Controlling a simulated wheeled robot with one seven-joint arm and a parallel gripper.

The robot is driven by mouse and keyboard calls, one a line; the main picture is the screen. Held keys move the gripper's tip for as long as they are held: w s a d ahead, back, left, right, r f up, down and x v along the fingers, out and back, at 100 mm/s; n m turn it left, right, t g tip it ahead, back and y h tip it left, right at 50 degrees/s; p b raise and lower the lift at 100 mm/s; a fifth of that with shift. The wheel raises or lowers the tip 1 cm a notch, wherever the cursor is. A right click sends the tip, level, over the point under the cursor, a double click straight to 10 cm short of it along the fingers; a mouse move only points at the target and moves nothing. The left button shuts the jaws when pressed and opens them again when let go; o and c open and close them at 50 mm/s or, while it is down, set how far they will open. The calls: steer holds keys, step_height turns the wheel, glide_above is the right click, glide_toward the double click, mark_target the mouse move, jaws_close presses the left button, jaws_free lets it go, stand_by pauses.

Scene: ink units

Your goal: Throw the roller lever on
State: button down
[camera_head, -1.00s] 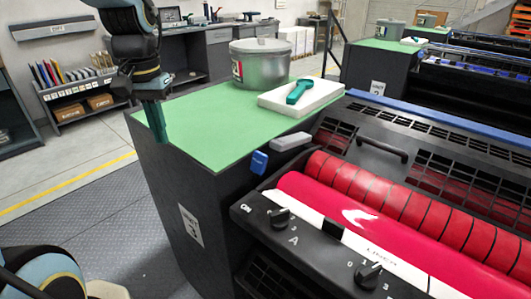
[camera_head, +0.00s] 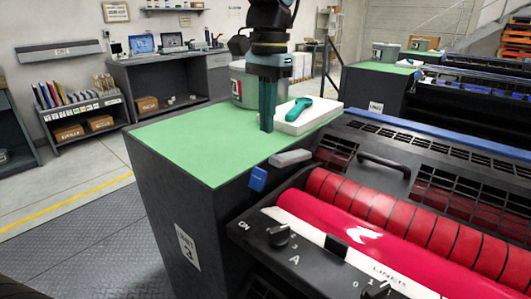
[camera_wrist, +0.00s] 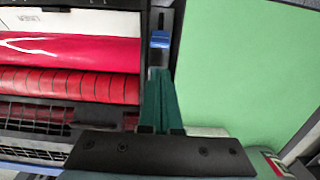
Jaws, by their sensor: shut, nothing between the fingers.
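A blue grip (camera_head: 258,178), apparently the roller lever's end, sticks out at the side of the green-topped cabinet, by the left end of the red rollers (camera_head: 400,212). A light grey bar (camera_head: 290,158) sits just behind it. The blue grip also shows in the wrist view (camera_wrist: 160,39), beyond my fingertips. My gripper (camera_head: 267,128) points down over the green top's right edge, above and behind the blue grip and apart from it. Its teal fingers (camera_wrist: 160,75) are together and empty. The lever's pivot is not clear.
A grey tin (camera_head: 240,88) and a white block (camera_head: 308,118) with a teal tool (camera_head: 299,109) stand behind my gripper. Control knobs (camera_head: 279,236) are on the black front panel. The green top (camera_head: 185,145) is clear at left.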

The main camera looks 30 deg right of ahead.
steer(key=f, duration=0.3)
steer(key=f+p, duration=0.1)
steer(key=f, duration=0.5)
steer(key=shift+a+f+p, duration=0.25)
steer(key=shift+f+p, duration=0.05)
steer(key=shift+f, duration=0.1)
